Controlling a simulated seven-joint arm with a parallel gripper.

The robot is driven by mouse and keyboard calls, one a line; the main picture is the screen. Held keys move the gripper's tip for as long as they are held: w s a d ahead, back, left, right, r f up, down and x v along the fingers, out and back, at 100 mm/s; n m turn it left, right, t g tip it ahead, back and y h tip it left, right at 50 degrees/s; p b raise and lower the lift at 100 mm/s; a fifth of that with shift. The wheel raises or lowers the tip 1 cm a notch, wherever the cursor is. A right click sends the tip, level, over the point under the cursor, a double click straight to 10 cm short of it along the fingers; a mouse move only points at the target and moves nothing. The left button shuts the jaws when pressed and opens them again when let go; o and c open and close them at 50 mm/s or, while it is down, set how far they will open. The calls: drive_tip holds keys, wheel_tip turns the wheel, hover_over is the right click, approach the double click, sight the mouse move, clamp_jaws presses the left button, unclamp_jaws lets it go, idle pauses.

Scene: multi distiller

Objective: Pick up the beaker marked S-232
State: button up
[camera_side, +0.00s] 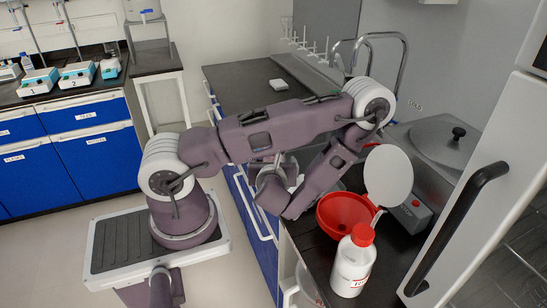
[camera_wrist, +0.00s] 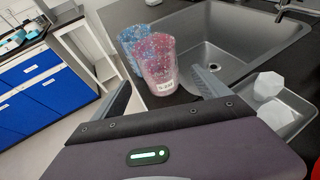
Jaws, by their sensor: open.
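In the wrist view, a pink-tinted, speckled clear beaker (camera_wrist: 157,68) stands upright on the dark counter at the sink's near left corner. It bears a small white label, too small to read. A blue speckled beaker (camera_wrist: 130,42) stands just behind and left of it, partly covered by it. I cannot tell which is S-232. My gripper (camera_wrist: 162,78) is open, its fingers apart to the left and right of the pink beaker in the picture; I cannot tell whether the beaker is between them. In the side view, my arm hides the beakers and fingertips.
A grey sink (camera_wrist: 235,35) lies behind the beakers, with white blocks (camera_wrist: 270,95) in a tray at right. In the side view, a red funnel (camera_side: 343,208), a white bottle with a red cap (camera_side: 352,268) and a lidded grey device (camera_side: 440,145) crowd the counter's right part.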

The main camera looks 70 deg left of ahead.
sight(273, 158)
drive_tip(key=x, duration=0.6)
drive_tip(key=c, duration=1.7)
drive_tip(key=shift+r, duration=0.15)
